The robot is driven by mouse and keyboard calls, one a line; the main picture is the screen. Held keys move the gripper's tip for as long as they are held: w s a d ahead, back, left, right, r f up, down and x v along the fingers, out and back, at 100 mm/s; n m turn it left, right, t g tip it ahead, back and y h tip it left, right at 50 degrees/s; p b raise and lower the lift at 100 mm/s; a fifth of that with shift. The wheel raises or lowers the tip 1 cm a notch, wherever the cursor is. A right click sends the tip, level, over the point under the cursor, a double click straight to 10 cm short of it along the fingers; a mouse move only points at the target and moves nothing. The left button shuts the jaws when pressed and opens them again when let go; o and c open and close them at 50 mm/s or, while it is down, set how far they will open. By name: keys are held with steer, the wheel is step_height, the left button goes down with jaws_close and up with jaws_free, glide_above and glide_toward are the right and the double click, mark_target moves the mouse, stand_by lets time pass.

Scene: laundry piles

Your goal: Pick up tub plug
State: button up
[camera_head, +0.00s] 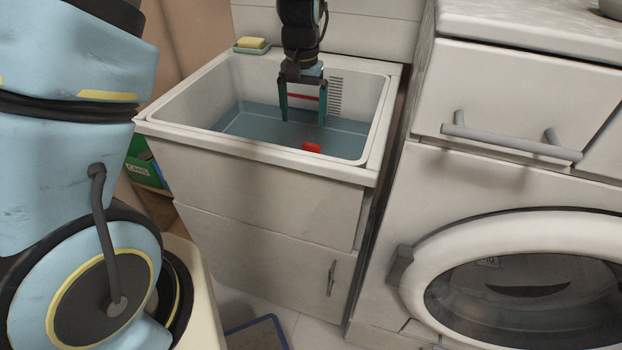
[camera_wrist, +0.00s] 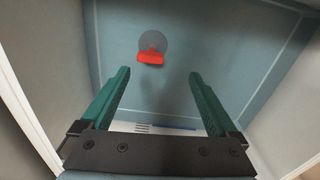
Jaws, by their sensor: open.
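The tub plug (camera_wrist: 152,46) is a grey disc with a red tab, lying at the bottom of the tub in the wrist view. In the head view only its red tab (camera_head: 311,147) shows, just above the tub's front rim, which hides the rest. The white tub (camera_head: 170,124) holds bluish water. My gripper (camera_head: 304,122) points down into the tub with its two green fingers apart and nothing between them. In the wrist view the plug lies beyond the fingertips (camera_wrist: 158,72), between their lines and apart from them.
The tub walls stand close around my gripper. A yellow sponge (camera_head: 252,43) lies on a dish at the tub's back left corner. A washing machine (camera_head: 400,220) with a drawer handle (camera_head: 510,146) stands to the right. A green box (camera_head: 140,165) is left of the tub cabinet.

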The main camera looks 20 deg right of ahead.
mark_target(311, 144)
steer(key=shift+s+d+f, duration=0.3)
steer(key=shift+d+f, duration=0.35)
steer(key=shift+d, duration=0.1)
steer(key=shift+s+d+f, duration=0.1)
steer(key=shift+d+f, duration=0.1)
steer(key=shift+f, duration=0.15)
step_height(311, 144, down, 10)
steer(key=shift+a+p, duration=0.1)
steer(key=shift+p, duration=1.05)
steer(key=shift+c, duration=0.3)
jaws_close()
